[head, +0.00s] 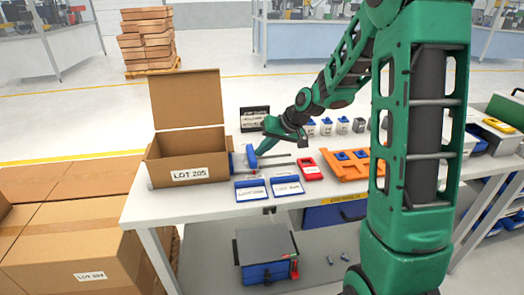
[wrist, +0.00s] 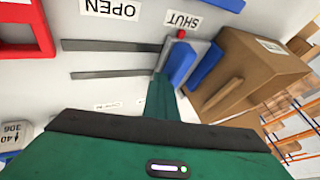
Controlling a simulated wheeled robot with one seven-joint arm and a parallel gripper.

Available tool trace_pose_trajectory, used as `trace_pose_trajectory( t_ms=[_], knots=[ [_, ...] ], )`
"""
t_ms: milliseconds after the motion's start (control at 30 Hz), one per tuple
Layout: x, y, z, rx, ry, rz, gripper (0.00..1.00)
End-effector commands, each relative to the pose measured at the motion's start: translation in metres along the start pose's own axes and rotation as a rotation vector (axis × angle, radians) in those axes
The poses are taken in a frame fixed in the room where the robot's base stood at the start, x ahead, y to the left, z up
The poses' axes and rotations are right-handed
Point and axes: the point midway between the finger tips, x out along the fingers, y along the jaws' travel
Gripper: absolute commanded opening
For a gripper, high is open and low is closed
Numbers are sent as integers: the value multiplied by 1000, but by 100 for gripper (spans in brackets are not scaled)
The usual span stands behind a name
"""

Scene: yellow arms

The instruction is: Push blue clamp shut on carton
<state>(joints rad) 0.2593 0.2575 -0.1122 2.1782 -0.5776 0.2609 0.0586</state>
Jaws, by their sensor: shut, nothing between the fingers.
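The brown carton (head: 188,171), marked LOT 205, stands on the white table with its lid raised. In the wrist view the carton (wrist: 260,70) is at the right, with a blue plate (wrist: 211,64) along its near side. The blue clamp block (head: 252,158) is right of the carton. In the wrist view the clamp block (wrist: 183,63) has a red knob and stands a small gap from that plate. My gripper (wrist: 162,85) is shut and empty, its fingers on the side of the block away from the carton. I cannot tell whether they touch it.
Two grey rails (wrist: 113,46) run from the clamp, with SHUT and OPEN labels beside them. A red frame (head: 307,168) and an orange rack (head: 345,163) lie to the right. Blue-edged cards (head: 286,187) lie in front. Small blue-topped containers (head: 326,127) stand behind.

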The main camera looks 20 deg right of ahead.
Motion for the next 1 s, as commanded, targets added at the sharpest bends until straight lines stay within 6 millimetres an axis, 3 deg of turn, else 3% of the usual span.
trace_pose_trajectory(
  t_ms=[33,133,367,700,1000],
  knots=[
    [5,-15,2,-18,-7,-27,0],
    [3,-11,2,-18,-7,-26,0],
    [-11,22,-1,-11,-5,-14,0],
    [-80,27,-3,-12,-2,-9,0],
    [-110,27,-3,-13,-5,-9,0]
  ],
)
